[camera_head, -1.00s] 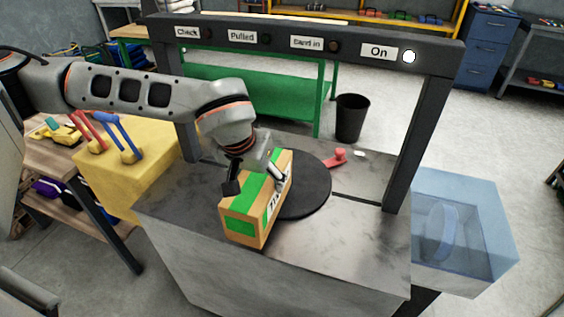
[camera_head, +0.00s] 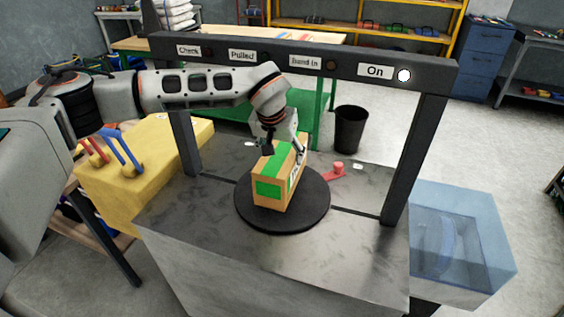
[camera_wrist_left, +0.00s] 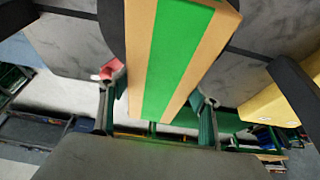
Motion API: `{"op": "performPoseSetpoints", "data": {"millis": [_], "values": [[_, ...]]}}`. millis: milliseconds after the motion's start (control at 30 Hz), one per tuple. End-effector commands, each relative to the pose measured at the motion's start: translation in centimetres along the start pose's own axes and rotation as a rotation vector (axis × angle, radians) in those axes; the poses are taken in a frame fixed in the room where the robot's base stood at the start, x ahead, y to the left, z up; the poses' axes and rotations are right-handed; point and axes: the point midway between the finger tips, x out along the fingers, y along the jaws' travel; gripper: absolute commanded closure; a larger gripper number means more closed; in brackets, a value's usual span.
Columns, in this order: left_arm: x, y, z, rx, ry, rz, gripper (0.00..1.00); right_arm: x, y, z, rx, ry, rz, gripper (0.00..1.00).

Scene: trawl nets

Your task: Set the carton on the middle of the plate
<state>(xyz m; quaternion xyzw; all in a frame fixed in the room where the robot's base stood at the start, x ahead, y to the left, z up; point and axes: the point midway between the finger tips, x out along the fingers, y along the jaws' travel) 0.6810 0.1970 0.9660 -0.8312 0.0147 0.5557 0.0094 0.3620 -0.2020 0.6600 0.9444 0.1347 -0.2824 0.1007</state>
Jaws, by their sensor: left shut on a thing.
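The carton (camera_head: 268,188) is a brown box with green bands and a white label with dark print. It is over the dark round plate (camera_head: 311,216) on the grey metal table, near the plate's middle. I cannot tell whether its bottom touches the plate. My left gripper (camera_head: 284,146) is shut on the carton's upper far part, coming from above. In the left wrist view the carton (camera_wrist_left: 178,55) lies between the two fingers (camera_wrist_left: 158,108). The carton hides part of the plate. My right gripper is not in view.
A dark frame (camera_head: 300,62) with labels and an "On" lamp spans the table. A red handle (camera_head: 338,169) stands right of the plate. A yellow block (camera_head: 140,170) with red and blue levers is at left, a translucent blue box (camera_head: 460,240) at right. The table front (camera_head: 270,262) is clear.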

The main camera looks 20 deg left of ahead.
Motion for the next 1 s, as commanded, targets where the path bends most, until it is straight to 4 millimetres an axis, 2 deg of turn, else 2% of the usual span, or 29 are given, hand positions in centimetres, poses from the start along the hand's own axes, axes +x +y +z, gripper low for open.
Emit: {"op": "performPoseSetpoints", "data": {"millis": [67,333,700,733,800,1000], "values": [[0.0,0.0,-0.7,-0.002,0.005,0.001,0.94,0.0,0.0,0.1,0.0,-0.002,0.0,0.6],[3.1,0.0,0.7,0.0,0.003,0.002,0.94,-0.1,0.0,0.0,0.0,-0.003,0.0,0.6],[3.5,0.0,0.8,0.0,0.004,0.001,0.94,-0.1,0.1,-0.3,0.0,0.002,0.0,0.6],[3.6,0.0,1.0,0.0,0.0,0.0,0.33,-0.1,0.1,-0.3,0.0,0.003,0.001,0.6],[3.6,0.0,1.0,0.0,0.0,0.0,0.21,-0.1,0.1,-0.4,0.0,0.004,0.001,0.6],[3.6,0.0,1.0,0.0,0.0,0.0,0.21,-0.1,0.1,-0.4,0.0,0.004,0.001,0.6]]}}
